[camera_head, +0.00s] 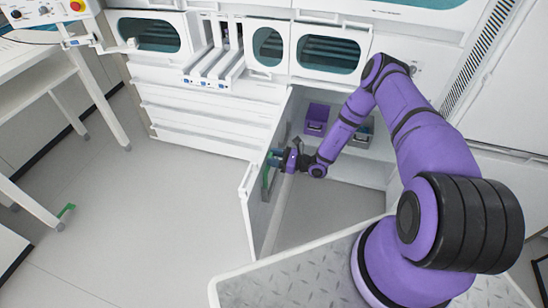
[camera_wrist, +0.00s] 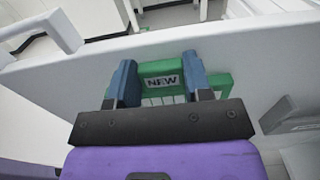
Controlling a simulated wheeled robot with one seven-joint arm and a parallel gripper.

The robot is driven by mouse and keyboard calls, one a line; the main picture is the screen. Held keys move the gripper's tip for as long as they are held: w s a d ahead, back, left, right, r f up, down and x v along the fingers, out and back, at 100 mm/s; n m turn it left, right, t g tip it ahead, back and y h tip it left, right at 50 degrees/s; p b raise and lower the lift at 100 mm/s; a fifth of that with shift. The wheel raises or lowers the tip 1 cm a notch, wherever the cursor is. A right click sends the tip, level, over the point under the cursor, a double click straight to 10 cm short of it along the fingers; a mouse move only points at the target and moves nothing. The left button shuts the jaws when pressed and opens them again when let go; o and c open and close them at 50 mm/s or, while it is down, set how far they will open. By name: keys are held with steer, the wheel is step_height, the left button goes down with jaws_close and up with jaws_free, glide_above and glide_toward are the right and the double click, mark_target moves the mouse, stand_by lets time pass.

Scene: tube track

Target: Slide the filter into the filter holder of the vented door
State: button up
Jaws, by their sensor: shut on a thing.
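The filter (camera_wrist: 160,68) has a green frame with a "NEW" label and pale ribs below it. My gripper (camera_wrist: 160,76) is shut on its upper part, with one blue finger at each side of the label. The vented door (camera_head: 254,205) stands open, and its white panel (camera_wrist: 245,45) runs just behind the filter in the wrist view. In the head view, my gripper (camera_head: 276,158) is at the inner face of the door near its top edge, with green (camera_head: 266,179) showing below. The filter holder is hidden, so I cannot tell how far the filter sits in it.
The open cabinet has a purple bin (camera_head: 316,117) inside, right of the door. A grey block (camera_wrist: 290,113) juts near the filter's right side in the wrist view. A white bench (camera_head: 35,75) stands at left. The floor (camera_head: 150,220) left of the door is clear.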

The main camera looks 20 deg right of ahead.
steer(key=shift+f, duration=1.65)
steer(key=o, duration=1.2)
steer(key=shift+o, duration=0.2)
steer(key=v, duration=1)
steer(key=shift+s+d, duration=0.25)
steer(key=shift+d, duration=0.05)
